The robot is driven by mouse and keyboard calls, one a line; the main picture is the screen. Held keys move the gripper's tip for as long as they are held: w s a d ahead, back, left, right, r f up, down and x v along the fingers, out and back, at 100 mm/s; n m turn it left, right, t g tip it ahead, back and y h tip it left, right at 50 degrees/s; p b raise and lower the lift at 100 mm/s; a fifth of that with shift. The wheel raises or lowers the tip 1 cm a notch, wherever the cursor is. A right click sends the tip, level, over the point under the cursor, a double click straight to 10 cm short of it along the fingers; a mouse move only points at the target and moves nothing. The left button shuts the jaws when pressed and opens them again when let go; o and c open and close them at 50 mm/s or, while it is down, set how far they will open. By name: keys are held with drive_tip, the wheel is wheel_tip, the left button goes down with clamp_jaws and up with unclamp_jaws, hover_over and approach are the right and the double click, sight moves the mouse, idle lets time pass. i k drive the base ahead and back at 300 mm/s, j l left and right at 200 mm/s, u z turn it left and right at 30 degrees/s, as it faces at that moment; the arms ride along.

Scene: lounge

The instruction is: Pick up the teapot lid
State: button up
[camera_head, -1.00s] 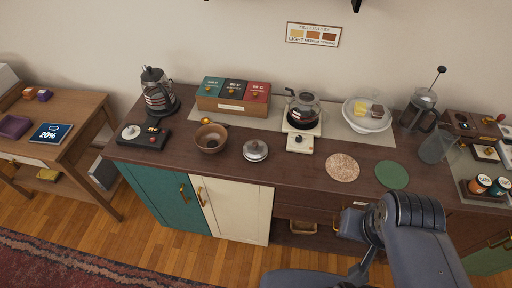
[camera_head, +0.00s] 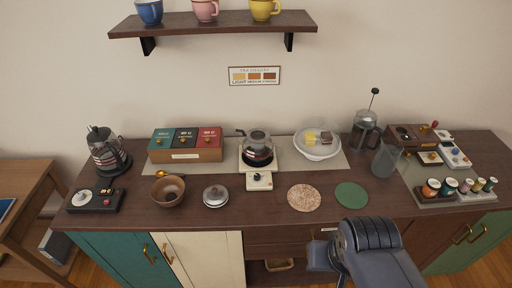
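A round silver domed lid with a small knob (camera_head: 215,196) lies on the dark wooden counter, near its front edge. It sits right of a brown bowl (camera_head: 168,191) and apart from it. A glass teapot with dark contents (camera_head: 257,152) stands behind it to the right, on a cream base with a dial (camera_head: 259,181). My arm shows at the bottom right, in front of the counter and well away from the lid. My gripper's fingers do not show.
A box with teal, black and red sections (camera_head: 186,155) stands behind the lid. A kettle (camera_head: 107,152) is at left. A cork mat (camera_head: 304,198) and a green mat (camera_head: 351,195) lie at right. A wall shelf with cups (camera_head: 212,25) hangs above.

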sight(215, 194)
drive_tip(key=i+j, duration=0.1)
drive_tip(key=j, duration=0.25)
drive_tip(key=i+j, duration=0.15)
drive_tip(key=j, duration=0.2)
drive_tip(key=i+j, duration=0.1)
drive_tip(key=j, duration=0.2)
drive_tip(key=i+j, duration=0.15)
drive_tip(key=j, duration=0.2)
